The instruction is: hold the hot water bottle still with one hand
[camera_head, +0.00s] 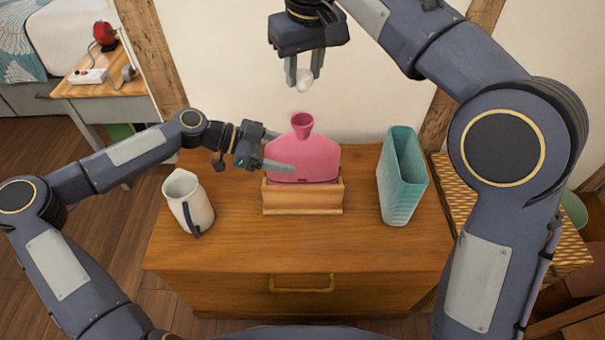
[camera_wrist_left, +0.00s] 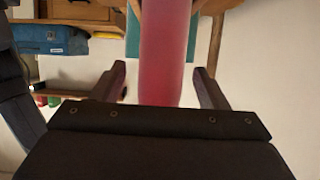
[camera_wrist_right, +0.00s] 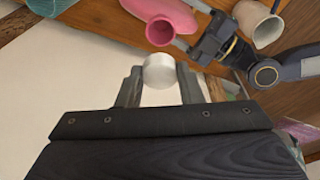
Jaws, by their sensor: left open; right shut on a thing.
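The pink hot water bottle (camera_head: 306,160) stands upright in a wooden holder (camera_head: 303,198) on the dresser, its funnel-like neck (camera_head: 302,124) open at the top. My left gripper (camera_head: 282,152) is open at the bottle's left side, with its fingers on either side of the body. In the left wrist view the bottle (camera_wrist_left: 165,50) rises between the two spread fingers (camera_wrist_left: 162,85), with gaps visible. My right gripper (camera_head: 304,78) is above the neck and shut on a small white stopper (camera_wrist_right: 159,70). The neck also shows in the right wrist view (camera_wrist_right: 160,32), apart from the stopper.
A white jug (camera_head: 188,203) with a dark handle stands left on the dresser (camera_head: 250,246). A teal ribbed container (camera_head: 401,178) stands at the right. The dresser's front strip is clear. A side table (camera_head: 110,90) holds a power strip and a red object.

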